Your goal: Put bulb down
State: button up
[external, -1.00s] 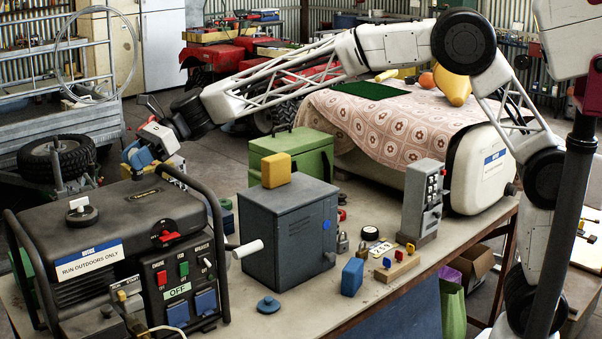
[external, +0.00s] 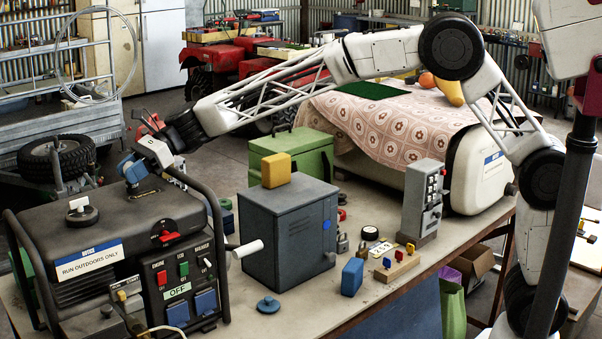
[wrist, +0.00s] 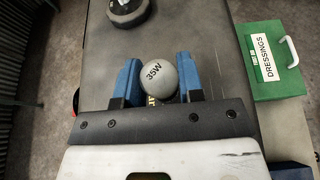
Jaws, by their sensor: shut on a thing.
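My gripper (external: 131,172) is over the top of the dark generator (external: 150,208), fingers pointing down. In the wrist view my gripper (wrist: 154,82) has its two blue fingers on either side of a round grey bulb (wrist: 158,77) marked "35W", and it is shut on the bulb. The generator top (wrist: 185,35) is beneath it in the wrist view. In the external view I cannot make out the bulb between the fingers. I cannot tell whether the bulb touches the generator top.
A round black cap (external: 82,213) stands on the generator, left of my gripper. The generator's tubular frame (external: 200,195) rises close on the right. A green box marked "DRESSINGS" (wrist: 263,85) lies right of the generator top. A grey cabinet (external: 288,235) stands further right.

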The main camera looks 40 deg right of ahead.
jog(key=shift+f, duration=0.3)
jog(key=o, duration=0.9)
jog(key=shift+o, duration=0.2)
jog(key=shift+r, duration=0.1)
jog(key=shift+d+r, duration=0.1)
jog(key=v, duration=1)
jog(key=shift+d+r, duration=0.25)
jog(key=shift+d, duration=0.1)
jog(key=shift+d+r, duration=0.15)
jog(key=shift+d, duration=0.35)
